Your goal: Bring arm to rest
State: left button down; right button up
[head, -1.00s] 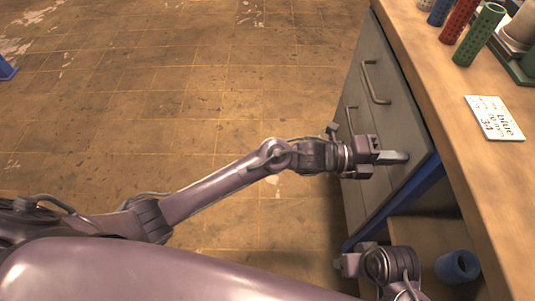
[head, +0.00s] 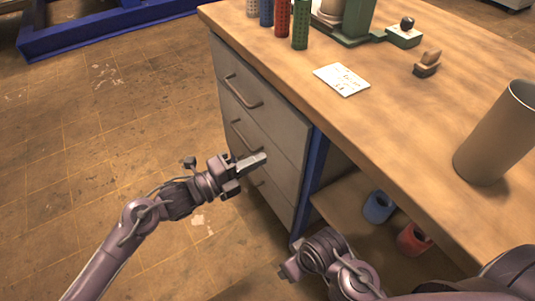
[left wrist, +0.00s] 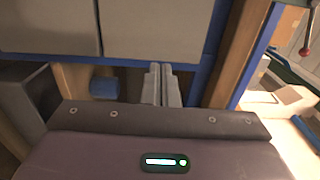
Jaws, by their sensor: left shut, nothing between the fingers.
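My left gripper (head: 262,159) reaches in from the lower left in the head view. Its fingers are together and empty, in front of the grey drawer unit (head: 284,132) under the bench. I cannot tell from this view whether they touch the drawer front. In the left wrist view its two fingers (left wrist: 163,85) lie side by side with nothing between them. Parts of my right arm (head: 330,256) show at the lower right, beside the open shelf. Its gripper fingers cannot be made out.
The wooden bench (head: 405,110) fills the right, with a grey cylinder (head: 496,135), perforated tubes (head: 300,25) and a printed card (head: 341,79). Blue (head: 378,207) and red (head: 413,240) rolls sit on the lower shelf (head: 340,200). The floor at left (head: 90,140) is clear.

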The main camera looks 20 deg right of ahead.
pick_arm(q)
jog(key=v, duration=0.5)
pick_arm(e)
jog(key=shift+w+d, duration=0.15)
jog(key=shift+d, duration=0.35)
